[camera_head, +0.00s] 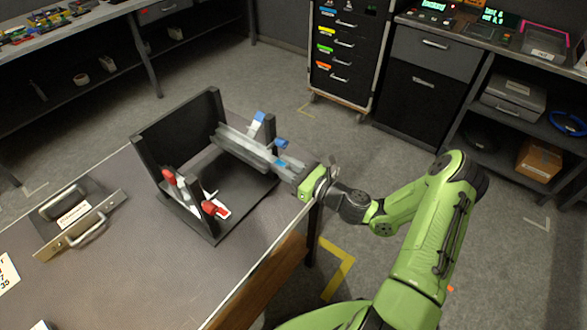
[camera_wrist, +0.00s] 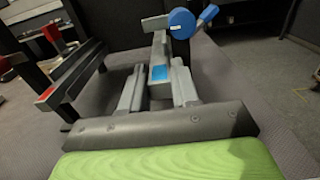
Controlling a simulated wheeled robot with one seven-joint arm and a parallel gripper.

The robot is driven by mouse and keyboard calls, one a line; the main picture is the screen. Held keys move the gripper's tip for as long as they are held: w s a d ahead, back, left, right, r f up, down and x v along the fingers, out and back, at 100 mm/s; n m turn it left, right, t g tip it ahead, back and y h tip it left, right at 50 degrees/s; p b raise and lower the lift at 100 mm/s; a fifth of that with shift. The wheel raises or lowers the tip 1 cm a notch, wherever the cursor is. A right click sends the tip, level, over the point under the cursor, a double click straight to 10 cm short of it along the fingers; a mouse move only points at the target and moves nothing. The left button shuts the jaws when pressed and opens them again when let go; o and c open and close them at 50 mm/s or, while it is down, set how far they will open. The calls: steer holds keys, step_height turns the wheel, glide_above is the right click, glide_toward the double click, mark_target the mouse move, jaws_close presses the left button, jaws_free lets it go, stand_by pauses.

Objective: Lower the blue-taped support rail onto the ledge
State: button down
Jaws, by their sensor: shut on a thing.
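The grey support rail (camera_head: 243,146) runs from the black frame (camera_head: 176,122) toward my arm, with blue tape near my end. My gripper (camera_head: 288,168) is shut on that end at the table's right edge. In the wrist view the rail (camera_wrist: 160,47) and its blue tape (camera_wrist: 158,72) lie between the two fingers of my gripper (camera_wrist: 157,88). Blue-handled clamps (camera_head: 257,122) are by the rail. The rail's far end is by the frame's back post; I cannot tell whether it touches. The ledge under the rail is not clearly visible.
A second rail with red clamps (camera_head: 170,178) is on the frame's near side. A metal plate with handles (camera_head: 80,218) lies on the table (camera_head: 140,280) to the left. A drawer cabinet (camera_head: 345,45) stands behind on open floor.

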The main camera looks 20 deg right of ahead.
steer(key=shift+x, duration=0.85)
steer(key=shift+w+a+f, duration=0.25)
steer(key=shift+w+f, duration=0.1)
steer(key=shift+f+b, duration=0.35)
steer(key=shift+f, duration=0.35)
steer(key=c, duration=0.8)
jaws_free()
steer(key=p+v, duration=0.2)
steer(key=v, duration=1.3)
steer(key=shift+s+d, duration=0.25)
steer(key=shift+s, duration=0.05)
